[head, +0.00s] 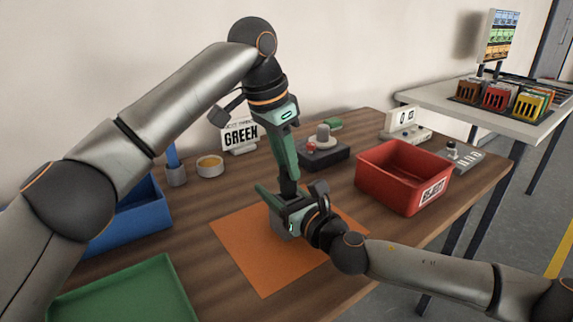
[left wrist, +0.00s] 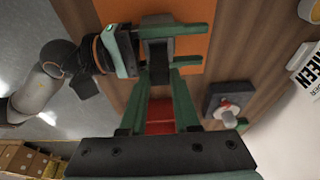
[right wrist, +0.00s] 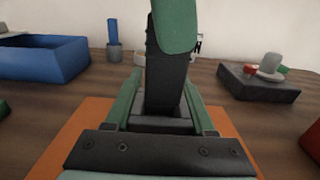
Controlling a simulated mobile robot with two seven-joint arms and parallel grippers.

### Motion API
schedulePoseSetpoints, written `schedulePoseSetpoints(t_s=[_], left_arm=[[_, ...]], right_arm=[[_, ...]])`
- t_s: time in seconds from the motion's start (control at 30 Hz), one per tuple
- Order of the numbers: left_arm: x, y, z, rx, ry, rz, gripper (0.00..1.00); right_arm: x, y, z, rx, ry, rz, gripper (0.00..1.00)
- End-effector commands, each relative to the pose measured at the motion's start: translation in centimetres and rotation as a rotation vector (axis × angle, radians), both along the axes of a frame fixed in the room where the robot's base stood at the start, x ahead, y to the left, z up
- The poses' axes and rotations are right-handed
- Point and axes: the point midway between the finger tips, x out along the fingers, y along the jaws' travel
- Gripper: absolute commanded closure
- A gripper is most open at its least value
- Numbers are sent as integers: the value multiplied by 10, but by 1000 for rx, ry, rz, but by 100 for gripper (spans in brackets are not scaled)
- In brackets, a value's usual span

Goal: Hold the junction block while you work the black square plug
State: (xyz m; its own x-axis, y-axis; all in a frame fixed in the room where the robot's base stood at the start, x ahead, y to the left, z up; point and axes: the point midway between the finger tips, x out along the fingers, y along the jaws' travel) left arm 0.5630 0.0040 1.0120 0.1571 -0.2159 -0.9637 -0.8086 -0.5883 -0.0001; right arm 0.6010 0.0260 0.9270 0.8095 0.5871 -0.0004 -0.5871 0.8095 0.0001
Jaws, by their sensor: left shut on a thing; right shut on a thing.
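The grey junction block (head: 281,224) is over the orange mat, between the green fingers of my right gripper (head: 285,208), which is shut on it. The block also shows in the right wrist view (right wrist: 160,124) and the left wrist view (left wrist: 158,30). My left gripper (head: 288,180) points down from above and is shut on the dark plug (left wrist: 159,72). In the right wrist view a dark upright piece below my left gripper's green part meets the block's top. The fingers hide much of the plug, and I cannot tell how deep it sits.
An orange mat (head: 240,262) lies on the wooden table. A red bin (head: 385,185) stands to the right, a dark base with a grey knob (head: 325,157) behind. A blue bin (head: 135,222) and green tray (head: 125,290) are at left. A GREEN sign (head: 240,134) stands at the back.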

Motion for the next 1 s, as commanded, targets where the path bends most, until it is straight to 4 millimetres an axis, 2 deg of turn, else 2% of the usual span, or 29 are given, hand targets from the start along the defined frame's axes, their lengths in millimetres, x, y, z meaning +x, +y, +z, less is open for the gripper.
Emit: schedulePoseSetpoints(t_s=[0.5,0.83,0.87,1.0], left_arm=[[0,0,39,-1,-1,0,100],[0,0,43,-1,-1,-1,100],[0,0,43,-1,-1,-1,100],[0,0,43,-1,-1,-1,100]], right_arm=[[0,0,-1,-1,2,0,100],[0,0,-1,-1,1,0,100],[0,0,-1,-1,1,0,43],[0,0,-1,-1,1,0,27]])
